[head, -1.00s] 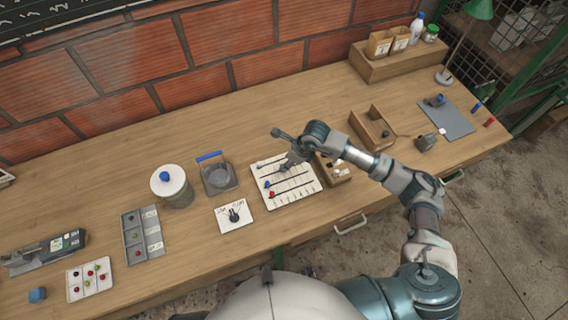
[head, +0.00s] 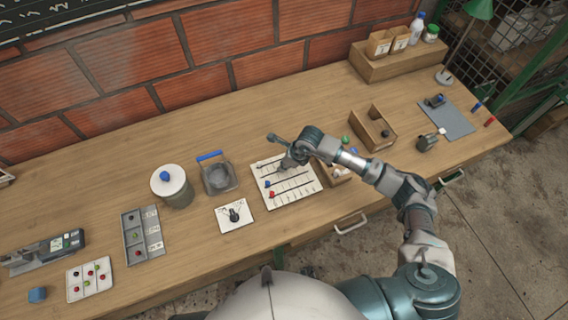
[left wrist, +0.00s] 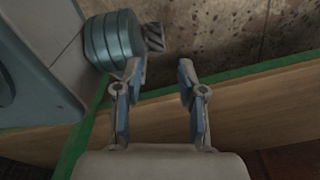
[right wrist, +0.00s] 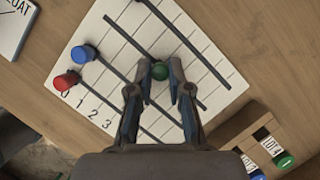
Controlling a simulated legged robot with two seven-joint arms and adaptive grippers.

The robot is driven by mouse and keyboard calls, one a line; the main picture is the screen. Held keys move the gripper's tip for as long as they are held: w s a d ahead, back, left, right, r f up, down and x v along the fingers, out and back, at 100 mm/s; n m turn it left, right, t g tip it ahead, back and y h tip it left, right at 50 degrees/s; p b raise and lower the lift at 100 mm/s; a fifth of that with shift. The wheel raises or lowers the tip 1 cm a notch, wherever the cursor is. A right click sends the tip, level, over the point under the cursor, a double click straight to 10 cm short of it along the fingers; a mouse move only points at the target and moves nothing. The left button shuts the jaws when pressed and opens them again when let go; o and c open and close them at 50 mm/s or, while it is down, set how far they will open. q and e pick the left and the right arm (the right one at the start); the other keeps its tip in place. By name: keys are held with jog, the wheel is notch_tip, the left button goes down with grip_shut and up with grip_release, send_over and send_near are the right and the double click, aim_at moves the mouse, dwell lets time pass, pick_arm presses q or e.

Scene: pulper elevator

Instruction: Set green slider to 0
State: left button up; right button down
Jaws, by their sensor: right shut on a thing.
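The white slider board (head: 285,200) lies on the bench, with parallel dark slots and printed numbers. In the right wrist view the green slider knob (right wrist: 160,71) sits partway along its slot, between the fingertips of my right gripper (right wrist: 160,73). This gripper is shut on the knob. In the head view my right gripper (head: 287,163) is over the board's upper part and hides the green knob. The blue knob (right wrist: 84,53) and red knob (right wrist: 67,81) are at the low-number end of their slots, near the 0. My left gripper (left wrist: 158,82) is open and empty.
A switch plate (head: 235,216) lies left of the board, with a grey holder with a blue handle (head: 217,176) above it. A lidded jar (head: 172,188) stands further left.

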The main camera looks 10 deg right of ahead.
aim_at(259, 176)
jog(key=shift+a, duration=0.4)
jog(key=a, duration=0.3)
jog(key=s+a, duration=0.1)
jog(key=a, duration=0.2)
jog(key=shift+s+b, duration=0.15)
jog(key=shift+b, duration=0.25)
jog(key=shift+s+a, duration=0.15)
jog(key=shift+a, duration=0.2)
pick_arm(q)
jog(key=shift+w+d+r, duration=0.1)
jog(key=shift+w+r, duration=0.1)
jog(key=shift+w, duration=0.4)
jog(key=shift+w+d+r, duration=0.1)
jog(key=shift+w+r, duration=0.1)
jog(key=shift+w, duration=0.35)
pick_arm(e)
jog(key=c, duration=1.1)
grip_release()
jog(key=v, duration=1.2)
jog(key=shift+f, duration=0.1)
